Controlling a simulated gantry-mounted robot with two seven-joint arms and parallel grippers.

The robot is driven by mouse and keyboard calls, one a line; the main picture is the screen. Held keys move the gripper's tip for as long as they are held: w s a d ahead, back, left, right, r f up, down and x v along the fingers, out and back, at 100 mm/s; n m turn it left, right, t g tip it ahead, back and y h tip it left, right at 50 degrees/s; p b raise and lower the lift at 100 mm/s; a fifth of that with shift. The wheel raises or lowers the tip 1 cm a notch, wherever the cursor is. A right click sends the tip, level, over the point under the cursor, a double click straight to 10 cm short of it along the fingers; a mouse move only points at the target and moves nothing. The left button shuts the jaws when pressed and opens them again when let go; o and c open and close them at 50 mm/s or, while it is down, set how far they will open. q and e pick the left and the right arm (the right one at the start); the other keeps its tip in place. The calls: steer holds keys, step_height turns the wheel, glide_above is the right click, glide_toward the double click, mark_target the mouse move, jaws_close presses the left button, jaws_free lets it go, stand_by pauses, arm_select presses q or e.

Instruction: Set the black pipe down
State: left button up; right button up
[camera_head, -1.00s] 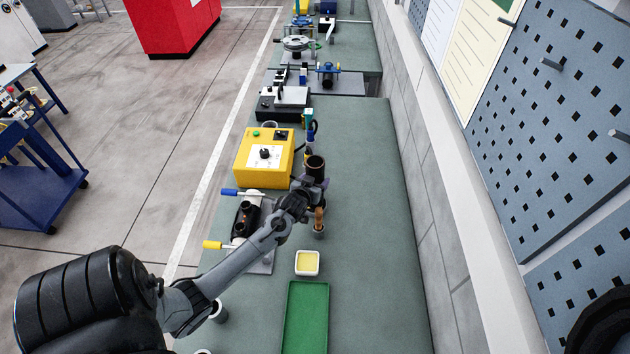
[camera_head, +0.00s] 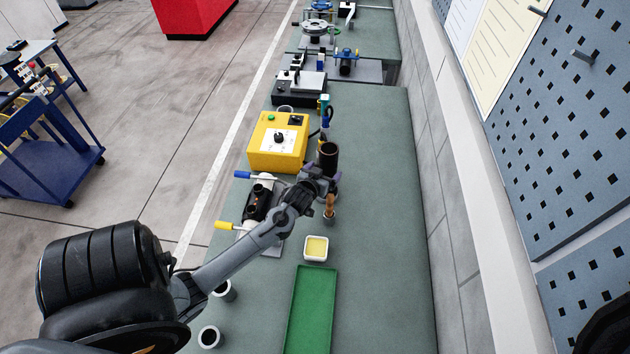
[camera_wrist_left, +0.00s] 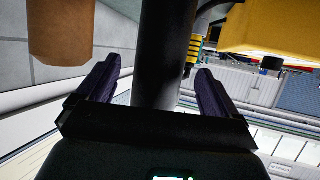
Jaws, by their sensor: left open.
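The black pipe (camera_head: 328,157) stands upright on the green bench, just right of the yellow control box, its open top showing. My left gripper (camera_head: 324,180) is at the pipe's near side and is open. In the left wrist view the pipe (camera_wrist_left: 158,45) runs between the two spread fingers (camera_wrist_left: 158,72), with gaps on both sides. The pipe's foot is hidden behind my gripper in the head view, so its contact with the bench does not show. My right gripper is not in view.
The yellow control box (camera_head: 262,150) is close left of the pipe. A small white dish (camera_head: 316,257) and a green tray (camera_head: 300,315) are nearer. The bench's right side is clear.

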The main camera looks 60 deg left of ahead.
arm_select(q)
steer(key=s+d+m+g+h, duration=0.2)
steer(key=s+d, duration=0.4)
steer(key=d, duration=0.5)
steer(key=s+d+r+m+g+h, duration=0.1)
steer(key=s+d+m+g+h, duration=0.1)
steer(key=s+d, duration=0.5)
steer(key=s+d+r+m+g+h, duration=0.1)
steer(key=s+d+m+g+h, duration=0.2)
steer(key=d, duration=1.3)
steer(key=s+m+h, duration=0.1)
steer(key=s+m, duration=0.1)
steer(key=s, duration=0.1)
steer(key=shift+s, duration=0.25)
steer(key=shift+d, duration=0.1)
step_height(320, 180, up, 9)
steer(key=p, duration=0.9)
steer(key=shift+r, duration=0.2)
